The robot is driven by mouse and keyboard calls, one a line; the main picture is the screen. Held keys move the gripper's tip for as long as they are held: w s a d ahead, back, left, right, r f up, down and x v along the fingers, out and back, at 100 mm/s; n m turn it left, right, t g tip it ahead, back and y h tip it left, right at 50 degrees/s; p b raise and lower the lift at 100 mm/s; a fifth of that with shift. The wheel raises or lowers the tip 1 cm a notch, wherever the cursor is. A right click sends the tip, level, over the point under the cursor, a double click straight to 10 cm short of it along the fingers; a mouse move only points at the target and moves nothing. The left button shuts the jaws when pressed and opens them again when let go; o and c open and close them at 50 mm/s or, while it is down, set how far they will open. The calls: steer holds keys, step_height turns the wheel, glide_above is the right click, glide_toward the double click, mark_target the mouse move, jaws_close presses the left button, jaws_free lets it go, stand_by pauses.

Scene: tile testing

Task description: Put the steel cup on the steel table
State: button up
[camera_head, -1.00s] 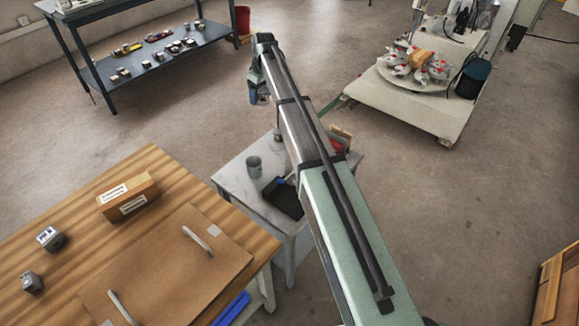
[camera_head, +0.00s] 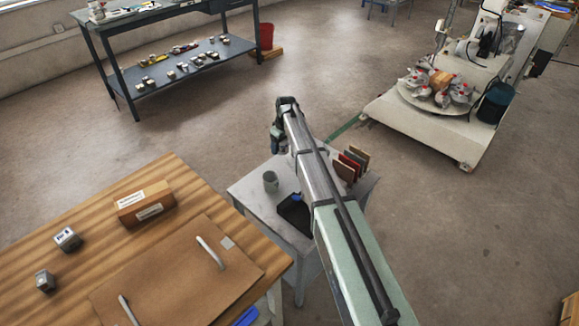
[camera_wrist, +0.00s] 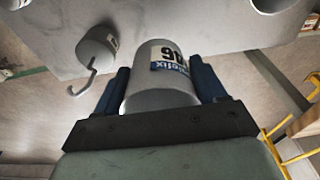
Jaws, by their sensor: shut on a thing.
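A small pale grey table (camera_head: 250,192), which looks like the steel table, stands in the middle of the head view. My gripper (camera_head: 279,146) hangs by its far edge, small and partly hidden by my arm. In the wrist view my gripper (camera_wrist: 159,68) is shut on a grey metal cylinder (camera_wrist: 160,99) with a blue and white label, apparently the steel cup. One dark finger lies on each side of it. Whether the cup touches anything below cannot be told. A grey surface (camera_wrist: 215,25) lies beyond it.
A grey mug (camera_head: 271,182), a black tray (camera_head: 294,212) and several coloured tiles (camera_head: 352,163) stand on the small table. A wooden workbench (camera_head: 225,305) is at the front left. The wrist view also shows a grey hooked object (camera_wrist: 98,48).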

mark_target(281, 164)
steer(key=shift+f, duration=4)
steer(key=shift+f, duration=0.15)
steer(key=o, duration=1.1)
steer(key=r, duration=0.4)
steer(key=s+d+r, duration=0.1)
steer(key=r, duration=0.7)
steer(key=shift+s+d+r, duration=0.1)
steer(key=shift+s+d, duration=0.05)
